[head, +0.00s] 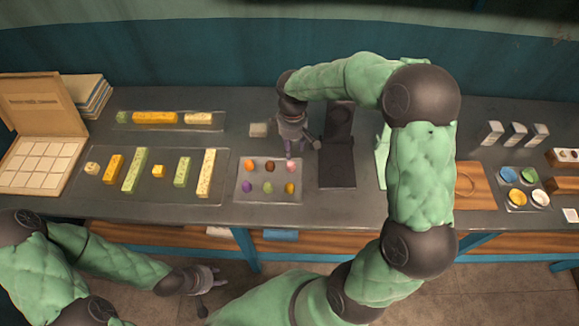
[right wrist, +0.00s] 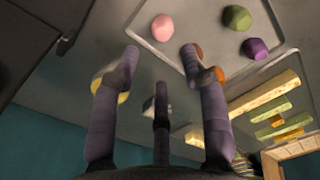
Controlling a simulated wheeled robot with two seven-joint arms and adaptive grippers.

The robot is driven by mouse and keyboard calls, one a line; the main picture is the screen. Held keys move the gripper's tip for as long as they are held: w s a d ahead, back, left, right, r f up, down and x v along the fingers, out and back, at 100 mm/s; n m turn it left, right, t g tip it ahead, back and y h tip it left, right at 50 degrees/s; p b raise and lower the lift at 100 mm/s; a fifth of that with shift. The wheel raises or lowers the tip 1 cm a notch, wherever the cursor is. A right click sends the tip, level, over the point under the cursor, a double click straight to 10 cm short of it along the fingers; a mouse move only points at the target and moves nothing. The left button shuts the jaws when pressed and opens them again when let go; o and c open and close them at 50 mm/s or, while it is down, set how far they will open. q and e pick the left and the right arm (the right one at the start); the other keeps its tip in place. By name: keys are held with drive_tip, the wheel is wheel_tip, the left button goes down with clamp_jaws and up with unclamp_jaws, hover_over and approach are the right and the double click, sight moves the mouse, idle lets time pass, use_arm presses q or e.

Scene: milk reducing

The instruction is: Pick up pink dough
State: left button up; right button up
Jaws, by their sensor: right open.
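The pink dough (head: 290,162) is a small ball at the back right corner of a pale tray (head: 268,199). It also shows in the right wrist view (right wrist: 162,27), past the fingertips. My right gripper (head: 300,148) is open and points down over the back right of the tray, close to the pink dough. In the wrist view its fingers (right wrist: 160,52) are apart with nothing between the tips. The pink dough appears in line with the gap. My left gripper (head: 210,277) is low in front of the table, away from the tray; its opening is unclear.
A black device (head: 337,172) stands just right of the tray. Coloured bars lie on a tray (head: 147,195) to the left.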

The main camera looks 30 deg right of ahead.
sight(291, 164)
wheel_tip(291, 164, down, 5)
drive_tip(key=shift+r+b, duration=0.2)
drive_tip(key=shift+b, duration=0.3)
drive_tip(key=shift+s+a+f+b, duration=0.15)
drive_tip(key=shift+f+b, duration=0.25)
drive_tip(key=shift+f, duration=0.9)
drive_tip(key=shift+s+a+f+b, duration=0.1)
drive_tip(key=shift+f+b, duration=0.3)
drive_tip(key=shift+f, duration=0.9)
drive_tip(key=shift+r, duration=0.1)
drive_tip(key=c, duration=0.7)
